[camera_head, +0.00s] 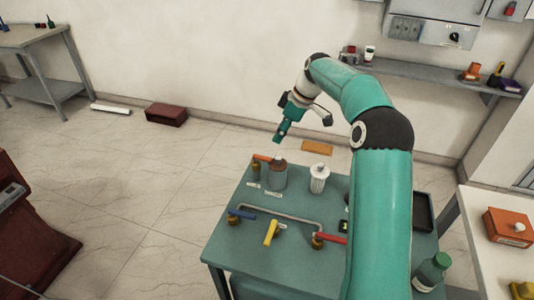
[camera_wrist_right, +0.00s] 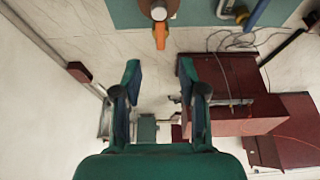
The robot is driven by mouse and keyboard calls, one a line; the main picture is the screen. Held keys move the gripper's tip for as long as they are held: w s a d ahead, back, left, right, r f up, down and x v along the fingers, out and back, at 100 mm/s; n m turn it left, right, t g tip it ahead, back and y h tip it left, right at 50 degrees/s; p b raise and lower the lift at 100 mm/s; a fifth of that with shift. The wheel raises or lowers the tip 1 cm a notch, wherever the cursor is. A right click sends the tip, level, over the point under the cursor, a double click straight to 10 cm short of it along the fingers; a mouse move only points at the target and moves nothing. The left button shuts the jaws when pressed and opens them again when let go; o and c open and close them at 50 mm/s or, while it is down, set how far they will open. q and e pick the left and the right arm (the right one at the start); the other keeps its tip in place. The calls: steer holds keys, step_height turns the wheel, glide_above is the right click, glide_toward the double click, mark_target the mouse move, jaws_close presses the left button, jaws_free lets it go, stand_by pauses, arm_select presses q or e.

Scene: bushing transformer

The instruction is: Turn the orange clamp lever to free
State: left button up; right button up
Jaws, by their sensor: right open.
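The orange clamp lever (camera_head: 263,157) sticks out to the left from near the top of a grey cylinder (camera_head: 277,177) on the green table. In the right wrist view the lever (camera_wrist_right: 160,37) lies ahead of the fingers and points toward them. The cylinder (camera_wrist_right: 159,10) is at the top edge there, partly cut off. My right gripper (camera_head: 279,138) is above the lever and the cylinder, apart from both. In the right wrist view its two fingers (camera_wrist_right: 159,70) are spread with nothing between them. My left gripper is not in view.
The green table (camera_head: 228,250) also bears a white ribbed part (camera_head: 319,178), a blue lever (camera_head: 242,213), a yellow lever (camera_head: 271,232), a red lever (camera_head: 331,238) and a bent grey pipe (camera_head: 285,213). A green bottle (camera_head: 431,272) stands at right.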

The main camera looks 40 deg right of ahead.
mark_target(266, 158)
steer(key=p+x, duration=0.2)
steer(key=x, duration=0.7)
steer(key=shift+w+a+f, duration=0.1)
steer(key=shift+a+f, duration=0.1)
steer(key=shift+f, duration=0.15)
steer(key=shift+w+f, duration=0.15)
steer(key=shift+f, duration=0.45)
jaws_close()
